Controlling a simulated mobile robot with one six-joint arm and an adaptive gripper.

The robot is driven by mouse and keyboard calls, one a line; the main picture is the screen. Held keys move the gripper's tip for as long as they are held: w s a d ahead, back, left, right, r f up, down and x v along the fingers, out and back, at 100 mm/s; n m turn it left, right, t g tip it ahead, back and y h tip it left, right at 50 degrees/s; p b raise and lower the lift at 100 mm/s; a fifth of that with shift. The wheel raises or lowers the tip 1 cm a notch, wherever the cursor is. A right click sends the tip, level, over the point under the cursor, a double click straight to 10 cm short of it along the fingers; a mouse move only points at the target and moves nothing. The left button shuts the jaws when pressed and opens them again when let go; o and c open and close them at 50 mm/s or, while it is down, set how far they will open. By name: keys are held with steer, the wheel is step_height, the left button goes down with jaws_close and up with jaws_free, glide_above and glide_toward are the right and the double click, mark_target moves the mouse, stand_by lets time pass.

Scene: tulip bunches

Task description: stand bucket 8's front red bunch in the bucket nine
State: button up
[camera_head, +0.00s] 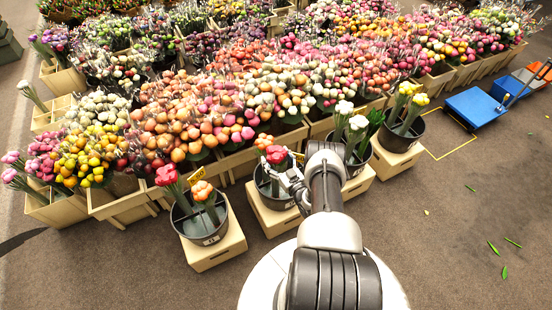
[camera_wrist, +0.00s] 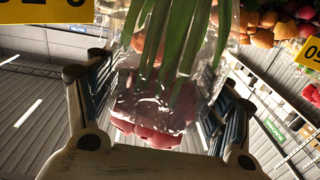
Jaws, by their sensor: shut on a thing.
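My gripper (camera_head: 290,182) is at the second black bucket from the left (camera_head: 262,189), its jaws closed around a clear-wrapped bunch. In the wrist view the red bunch (camera_wrist: 155,134) lies between the two fingers (camera_wrist: 155,95), with green stems at the top of the picture and red heads below. In the head view its red heads (camera_head: 277,155) show above that bucket, just left of my arm. An orange bunch (camera_head: 263,142) stands behind it. My arm hides part of the bucket. I cannot read which bucket is number nine.
The leftmost bucket (camera_head: 205,239) holds a red bunch (camera_head: 168,177) and an orange bunch (camera_head: 203,191). To the right are a bucket with white bunches (camera_head: 357,124) and one with yellow bunches (camera_head: 419,101). Crates of flowers fill the back. The floor at right is open; a blue platform (camera_head: 476,107) stands there.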

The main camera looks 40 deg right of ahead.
steer(key=shift+f, duration=0.45)
steer(key=o, duration=1.4)
steer(key=shift+c, duration=0.2)
steer(key=shift+o, duration=0.4)
steer(key=shift+f, duration=0.1)
steer(key=shift+s, duration=0.15)
steer(key=s+a, duration=0.2)
steer(key=s, duration=0.9)
steer(key=shift+s+a, duration=0.15)
steer(key=shift+s, duration=0.15)
steer(key=shift+s, duration=0.1)
